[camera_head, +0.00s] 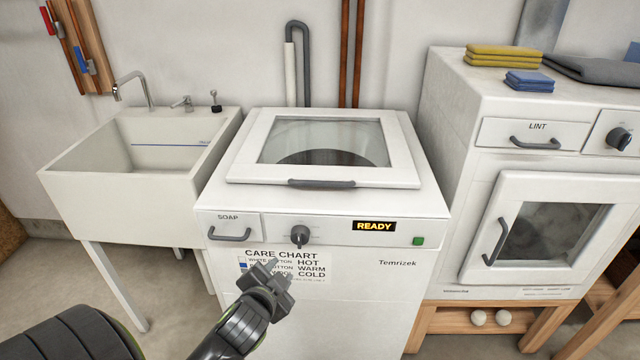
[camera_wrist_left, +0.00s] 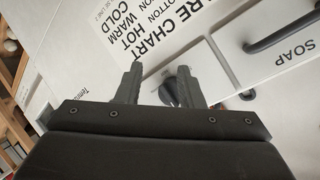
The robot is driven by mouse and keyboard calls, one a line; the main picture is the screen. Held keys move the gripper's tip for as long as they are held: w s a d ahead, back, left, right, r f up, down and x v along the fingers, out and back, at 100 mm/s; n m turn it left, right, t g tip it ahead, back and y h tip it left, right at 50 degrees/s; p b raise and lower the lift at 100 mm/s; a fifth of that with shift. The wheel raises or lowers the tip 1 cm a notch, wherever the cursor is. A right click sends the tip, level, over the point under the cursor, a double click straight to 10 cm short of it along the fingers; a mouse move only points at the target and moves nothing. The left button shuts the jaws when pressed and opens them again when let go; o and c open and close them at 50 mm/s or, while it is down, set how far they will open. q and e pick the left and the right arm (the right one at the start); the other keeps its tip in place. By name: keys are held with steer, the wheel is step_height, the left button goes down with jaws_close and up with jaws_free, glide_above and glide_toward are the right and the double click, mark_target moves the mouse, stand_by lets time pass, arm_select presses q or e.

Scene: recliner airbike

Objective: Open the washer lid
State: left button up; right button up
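The white washer (camera_head: 330,285) stands in the middle of the head view. Its lid (camera_head: 240,165) is down flat on top, a white frame around a glass window (camera_head: 322,138). A dark grey bar handle (camera_head: 322,183) runs along the lid's front edge. My left gripper (camera_head: 278,270) is in front of the washer's front panel, below the knob and well below the lid handle. Its two fingers are apart and empty in the left wrist view (camera_wrist_left: 173,72). That view shows the care chart (camera_wrist_left: 135,32) and the knob (camera_wrist_left: 182,88), but not the lid. My right gripper is not in view.
The washer front has a soap drawer (camera_head: 230,227), a knob (camera_head: 299,236), a lit READY display (camera_head: 374,226) and a green button (camera_head: 418,240). A sink (camera_head: 115,185) stands left. A dryer (camera_head: 535,215) stands right, with folded cloths (camera_head: 503,55) on top.

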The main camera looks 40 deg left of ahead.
arm_select(q)
steer(key=w+d+r+m+t+h, duration=0.1)
steer(key=w+r+m+t, duration=0.5)
steer(key=r, duration=0.6)
steer(key=w+d+r+m+g+h, duration=0.35)
steer(key=d+r+m+h, duration=0.4)
steer(key=m+h, duration=0.6)
steer(key=w+d+r+m+g+h, duration=0.35)
steer(key=d+r+m+h, duration=0.35)
steer(key=m, duration=1.2)
steer(key=m+g+y, duration=0.6)
steer(key=g+y, duration=0.1)
steer(key=y, duration=0.7)
glide_toward(320, 183)
steer(key=shift+h, duration=0.25)
steer(key=x, duration=0.5)
steer(key=b+x, duration=0.1)
steer(key=x, duration=0.2)
steer(key=shift+w+r, duration=0.1)
steer(key=shift+w, duration=0.3)
